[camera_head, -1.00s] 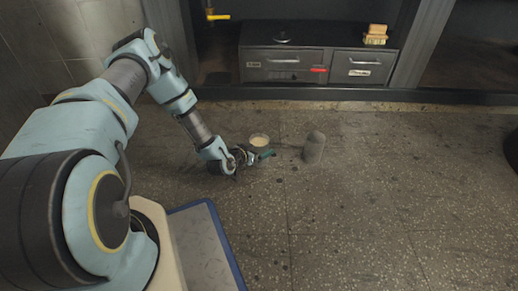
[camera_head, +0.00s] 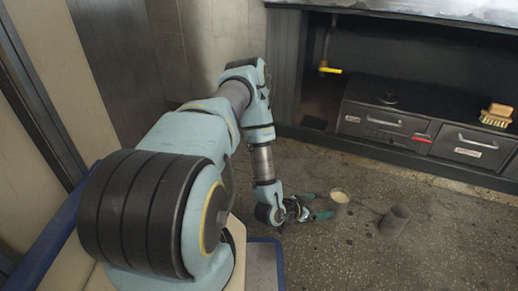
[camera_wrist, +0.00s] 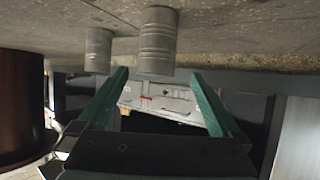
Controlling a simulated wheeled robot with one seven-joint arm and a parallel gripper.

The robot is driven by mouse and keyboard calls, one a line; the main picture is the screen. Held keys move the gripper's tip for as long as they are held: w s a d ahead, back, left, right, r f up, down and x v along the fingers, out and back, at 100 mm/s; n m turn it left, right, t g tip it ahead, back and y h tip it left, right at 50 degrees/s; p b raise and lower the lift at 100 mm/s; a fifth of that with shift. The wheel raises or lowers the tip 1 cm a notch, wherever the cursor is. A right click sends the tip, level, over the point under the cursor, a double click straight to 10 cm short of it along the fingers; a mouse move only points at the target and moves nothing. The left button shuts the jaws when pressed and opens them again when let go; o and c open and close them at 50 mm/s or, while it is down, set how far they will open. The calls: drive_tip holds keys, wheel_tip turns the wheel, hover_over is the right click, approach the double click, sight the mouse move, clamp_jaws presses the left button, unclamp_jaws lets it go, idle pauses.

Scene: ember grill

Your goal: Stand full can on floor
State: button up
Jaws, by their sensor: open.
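The can with a pale cream filling up to its rim (camera_head: 340,198) stands upright on the floor in the head view. A darker grey can (camera_head: 395,220) stands on the floor to its right; its contents cannot be made out. My gripper (camera_head: 320,206) is low over the floor, just left of the cream-filled can, open and empty. In the upside-down wrist view, the green fingers (camera_wrist: 158,77) are spread wide. The nearer ribbed can (camera_wrist: 158,42) is ahead between their lines, and the other can (camera_wrist: 98,50) is farther left.
A dark grill unit with drawers (camera_head: 385,124) stands along the back. A brush (camera_head: 497,115) lies on it at the right, and a yellow-handled tool (camera_head: 329,70) hangs at its left. The speckled floor (camera_head: 350,262) in front of the cans is clear.

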drive_tip(key=w+a+r+n+g+y, duration=0.15)
drive_tip(key=w+a+r+y, duration=0.25)
drive_tip(key=a+r, duration=0.45)
drive_tip(key=w+a+r+n+y, duration=0.2)
drive_tip(key=w+a+r+y, duration=0.2)
drive_tip(key=a+r, duration=0.5)
drive_tip(key=s+a+r+n+g+y, duration=0.1)
drive_tip(key=s+a+r+n, duration=0.2)
drive_tip(key=s+a+r, duration=0.2)
drive_tip(key=s+a+r+n+g+y, duration=0.1)
drive_tip(key=s+a+r+n, duration=0.3)
drive_tip(key=s+r, duration=0.5)
wheel_tip(320, 180, up, 3)
drive_tip(key=shift+s+a+r+g+y, duration=0.1)
drive_tip(key=shift+s+a+g+y, duration=0.2)
drive_tip(key=shift+a+g, duration=0.3)
drive_tip(key=shift+d, duration=0.1)
wheel_tip(320, 180, up, 46)
drive_tip(key=p, duration=4.6)
drive_tip(key=shift+r, duration=0.15)
